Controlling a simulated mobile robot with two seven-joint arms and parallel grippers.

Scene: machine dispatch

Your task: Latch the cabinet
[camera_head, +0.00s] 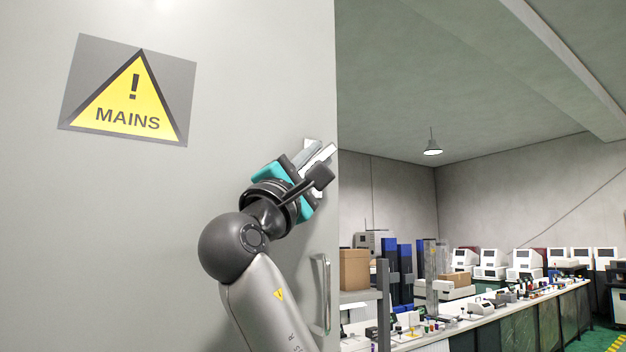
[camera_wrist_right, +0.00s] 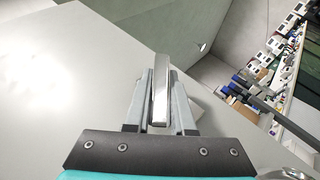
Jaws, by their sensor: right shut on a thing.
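The pale grey cabinet door (camera_head: 130,240) fills the left of the head view and carries a yellow MAINS warning sign (camera_head: 127,98). My right gripper (camera_head: 314,157) is at the door's right edge, above the fixed vertical handle (camera_head: 321,293). In the right wrist view, my right gripper (camera_wrist_right: 159,100) is shut on a shiny metal latch lever (camera_wrist_right: 161,88), which stands between the two fingers. In the head view the gripper covers much of the latch, so I cannot tell its exact angle there. My left gripper is in neither view.
Right of the door edge the room opens up. A grey shelf post (camera_head: 384,305) and a cardboard box (camera_head: 354,269) stand closest. A long bench (camera_head: 505,318) with several white machines runs behind them. The space over the bench is clear.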

